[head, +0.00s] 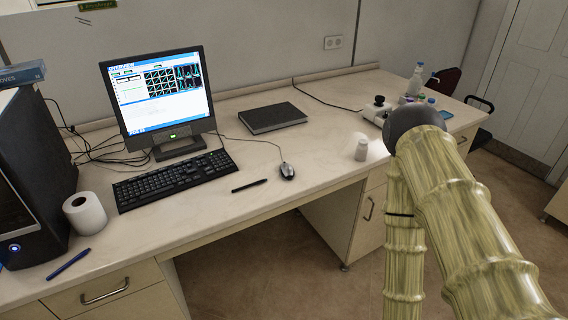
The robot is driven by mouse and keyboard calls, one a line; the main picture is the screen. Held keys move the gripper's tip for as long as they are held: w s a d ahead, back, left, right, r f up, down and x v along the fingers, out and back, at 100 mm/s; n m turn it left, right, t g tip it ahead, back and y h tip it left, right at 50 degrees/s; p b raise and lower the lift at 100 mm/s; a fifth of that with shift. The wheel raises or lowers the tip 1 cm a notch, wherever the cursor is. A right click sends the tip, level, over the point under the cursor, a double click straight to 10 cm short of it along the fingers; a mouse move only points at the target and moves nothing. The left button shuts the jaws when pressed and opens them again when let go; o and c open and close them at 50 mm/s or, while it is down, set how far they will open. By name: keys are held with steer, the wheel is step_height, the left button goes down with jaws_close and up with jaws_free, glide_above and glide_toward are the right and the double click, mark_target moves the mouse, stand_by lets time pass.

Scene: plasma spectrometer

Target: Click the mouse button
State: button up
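The computer mouse (287,171) is small and grey with dark parts. It lies on the bench top near its front edge, to the right of the black keyboard (174,179), with its cable running back towards the monitor (162,92). The monitor is on and shows a window with plots. Part of my arm, in a ribbed yellowish cover, fills the right side of the head view. My gripper is not visible in this view. Nothing of mine is seen touching the mouse.
A black pen (249,185) lies between keyboard and mouse. A dark closed book (272,117) lies behind the mouse. A small white container (361,150) stands to the right. A paper roll (85,214), blue pen (68,264) and black computer tower (34,178) are at left.

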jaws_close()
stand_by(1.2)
